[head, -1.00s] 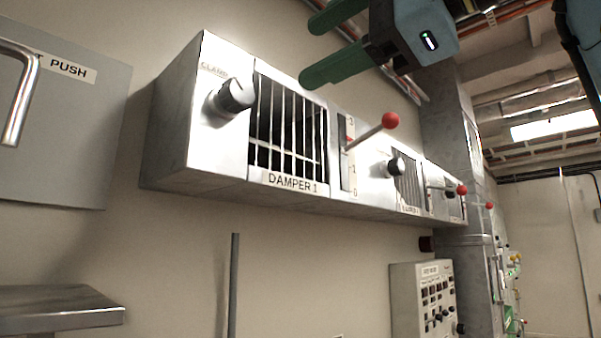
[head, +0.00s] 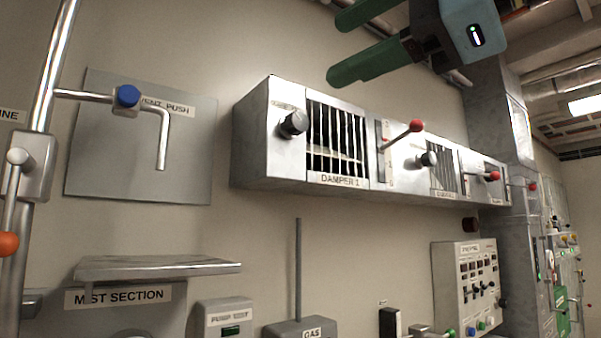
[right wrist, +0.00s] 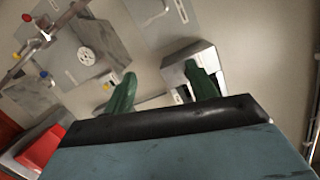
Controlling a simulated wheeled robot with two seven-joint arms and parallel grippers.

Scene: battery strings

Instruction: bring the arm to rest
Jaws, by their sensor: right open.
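My right gripper (head: 350,48) is at the top of the head view, with two green fingers spread apart and nothing between them. It is in front of and above the damper box (head: 270,185), not touching it as far as I can see. In the right wrist view the green fingers (right wrist: 160,92) are also apart and empty, with wall equipment beyond them. My left gripper is not in view.
The damper box carries a red-knobbed lever (head: 416,126) and a black clamp knob (head: 293,124). At left are a metal pipe with a blue knob (head: 127,96), a PUSH panel (head: 190,170) and a shelf (head: 160,265). A control panel (head: 462,285) is lower right.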

